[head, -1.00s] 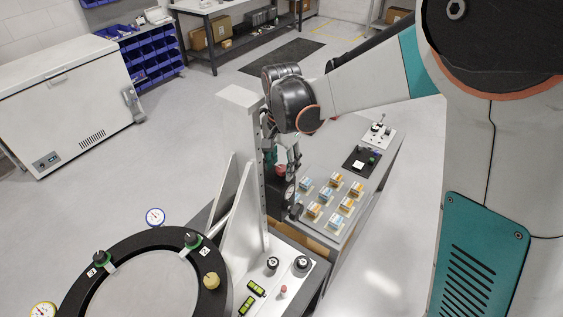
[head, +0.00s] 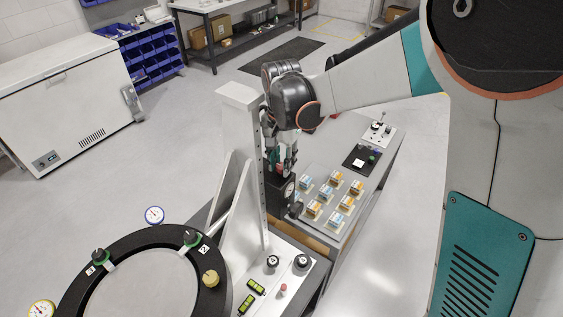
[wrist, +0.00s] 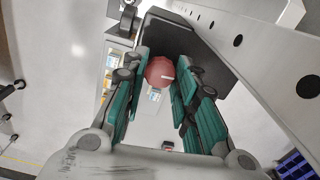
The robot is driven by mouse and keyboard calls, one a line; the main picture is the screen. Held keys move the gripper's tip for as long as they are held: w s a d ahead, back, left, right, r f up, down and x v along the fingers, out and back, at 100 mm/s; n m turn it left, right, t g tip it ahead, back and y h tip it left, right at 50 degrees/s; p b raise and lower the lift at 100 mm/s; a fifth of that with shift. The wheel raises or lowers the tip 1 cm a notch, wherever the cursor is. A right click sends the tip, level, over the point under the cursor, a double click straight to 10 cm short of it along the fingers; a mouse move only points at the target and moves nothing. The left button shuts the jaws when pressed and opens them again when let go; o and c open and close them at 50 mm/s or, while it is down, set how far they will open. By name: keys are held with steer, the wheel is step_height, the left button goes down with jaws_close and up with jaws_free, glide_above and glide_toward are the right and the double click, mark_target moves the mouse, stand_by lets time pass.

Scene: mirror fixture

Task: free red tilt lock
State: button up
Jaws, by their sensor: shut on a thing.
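The red tilt lock is a round red knob (wrist: 160,72) with a small pale mark, seen in the wrist view at the end of a dark block (wrist: 205,50). My gripper (wrist: 163,76) has its green-padded fingers on either side of the knob and is shut on it. A black block with a dial (head: 288,190) sits directly below the fingers.
The perforated post stands close beside my gripper. A tray (head: 309,230) of small orange and blue boxes lies to its right. The black mirror ring (head: 150,240) with green-based knobs is at front left. Two green levels (head: 252,297) lie on the base plate.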

steer(key=n+b, duration=0.2)
steer(key=n, duration=0.2)
steer(key=shift+f, duration=0.1)
steer(key=n+b, duration=0.1)
steer(key=n, duration=0.2)
steer(key=shift+n+b, duration=0.3)
steer(key=shift+n, duration=0.1)
steer(key=n+b, duration=0.1)
steer(key=n, duration=0.3)
steer(key=n+b, duration=0.1)
steer(key=n, duration=0.3)
steer(key=n+b, duration=0.1)
steer(key=n, duration=0.6)
steer(key=n+b, duration=0.1)
steer(key=n, duration=0.3)
steer(key=shift+n, duration=1.9)
